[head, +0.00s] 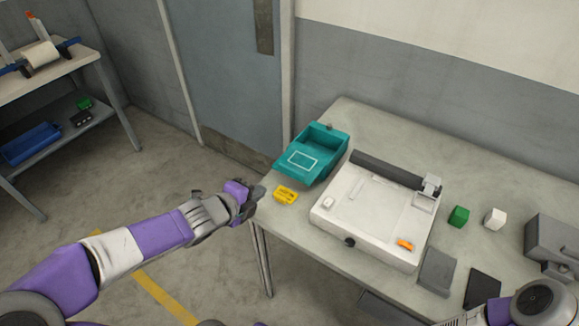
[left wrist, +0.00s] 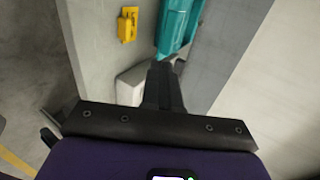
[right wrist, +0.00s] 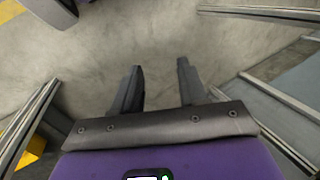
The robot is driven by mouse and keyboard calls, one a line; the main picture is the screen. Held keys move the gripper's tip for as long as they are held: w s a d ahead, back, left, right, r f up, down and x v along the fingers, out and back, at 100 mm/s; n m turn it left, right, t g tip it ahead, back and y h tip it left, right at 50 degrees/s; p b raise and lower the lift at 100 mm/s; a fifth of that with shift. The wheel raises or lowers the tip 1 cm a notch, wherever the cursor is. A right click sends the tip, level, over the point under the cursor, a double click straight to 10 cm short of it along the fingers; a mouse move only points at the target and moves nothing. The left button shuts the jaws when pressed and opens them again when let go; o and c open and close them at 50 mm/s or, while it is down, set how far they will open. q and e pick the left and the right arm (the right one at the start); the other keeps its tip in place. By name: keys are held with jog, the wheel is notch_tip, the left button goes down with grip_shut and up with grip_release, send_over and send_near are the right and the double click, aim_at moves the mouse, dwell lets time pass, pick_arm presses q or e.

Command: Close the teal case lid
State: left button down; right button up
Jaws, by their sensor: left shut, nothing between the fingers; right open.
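The teal case (head: 328,137) stands at the far left corner of the table, its box open at the top. Its lid (head: 301,161), marked with a white rectangle outline, lies folded out toward the front. The case also shows in part at the top of the left wrist view (left wrist: 176,30). My left gripper (head: 257,191) is shut and empty at the table's left edge, in front of the lid and apart from it. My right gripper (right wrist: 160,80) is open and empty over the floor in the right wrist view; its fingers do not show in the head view.
A yellow block-like item (head: 285,196) lies between my left gripper and a white machine (head: 370,210) on the table (head: 480,160). Green (head: 459,216) and white (head: 495,218) blocks stand farther right. A grey wall runs behind the table.

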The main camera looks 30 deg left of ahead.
pick_arm(q)
send_near(290, 172)
notch_tip(290, 172, down, 3)
jog(key=w, duration=0.4)
jog(key=shift+w+d+f, duration=0.15)
jog(key=shift+w, duration=0.6)
